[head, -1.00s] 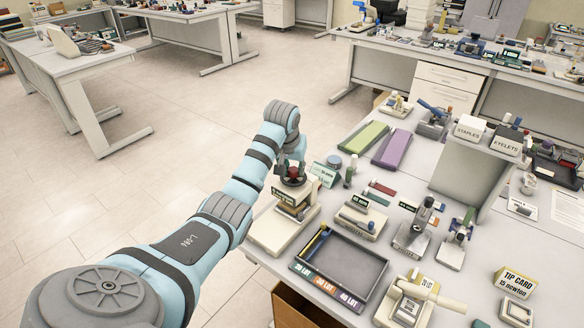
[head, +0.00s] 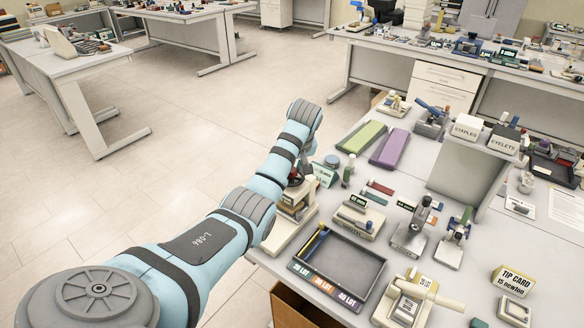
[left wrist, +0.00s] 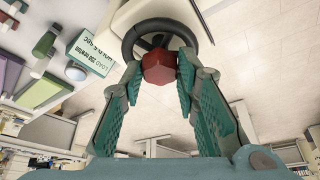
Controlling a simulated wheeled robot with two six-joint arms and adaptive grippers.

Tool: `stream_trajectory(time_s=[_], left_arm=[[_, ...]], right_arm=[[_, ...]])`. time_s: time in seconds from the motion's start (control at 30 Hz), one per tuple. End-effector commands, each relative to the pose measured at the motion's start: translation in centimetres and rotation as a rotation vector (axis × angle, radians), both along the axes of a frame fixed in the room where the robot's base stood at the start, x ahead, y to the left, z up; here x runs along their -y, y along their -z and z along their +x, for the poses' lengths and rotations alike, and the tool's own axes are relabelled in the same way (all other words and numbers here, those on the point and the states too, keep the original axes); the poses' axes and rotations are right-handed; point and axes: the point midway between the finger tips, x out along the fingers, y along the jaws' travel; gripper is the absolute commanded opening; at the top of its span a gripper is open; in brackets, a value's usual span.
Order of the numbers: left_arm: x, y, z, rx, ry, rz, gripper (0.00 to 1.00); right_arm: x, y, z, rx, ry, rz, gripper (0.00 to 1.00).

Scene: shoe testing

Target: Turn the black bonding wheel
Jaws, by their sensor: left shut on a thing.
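The black bonding wheel (left wrist: 128,42) has dark spokes and a red faceted knob (left wrist: 159,67) at its middle. In the left wrist view, my left gripper (left wrist: 160,72) has its two green fingers shut on the red knob, one on each side. The wheel's rim lies just beyond the fingertips. In the head view, the wheel sits on top of a cream press (head: 286,226) at the table's left edge, mostly hidden by my left arm. The fingers are hard to see there. My right gripper is not in view.
A green-and-white sign (head: 325,175) stands close behind the press. A dark tray (head: 345,265) with coloured lot labels lies to its right, and a cream fixture (head: 357,222) behind that tray. Green (head: 362,136) and purple (head: 390,147) pads lie farther back. Open floor is at left.

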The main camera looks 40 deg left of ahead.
Motion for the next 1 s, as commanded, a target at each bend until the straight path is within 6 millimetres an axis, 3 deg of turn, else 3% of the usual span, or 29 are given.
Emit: stream_trajectory(time_s=[0.33, 0.37, 0.5, 0.8, 1.0], left_arm=[[-0.1, -0.3, 0.2, 0.008, -0.003, 0.004, 0.01], [-0.1, -0.3, 0.2, 0.008, -0.003, 0.004, 0.30], [-0.1, -0.2, 0.1, 0.006, -0.003, 0.003, 0.49], [0.0, -0.4, 0.0, 0.004, -0.001, 0.002, 0.49], [1.2, -3.8, -0.6, 0.006, 0.000, 0.002, 0.49]], right_arm=[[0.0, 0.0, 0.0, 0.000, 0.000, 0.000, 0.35], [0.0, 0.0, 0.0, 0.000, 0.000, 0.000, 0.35], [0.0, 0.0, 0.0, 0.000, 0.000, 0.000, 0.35], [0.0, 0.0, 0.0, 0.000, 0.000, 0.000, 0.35], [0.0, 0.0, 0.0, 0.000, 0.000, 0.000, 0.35]])
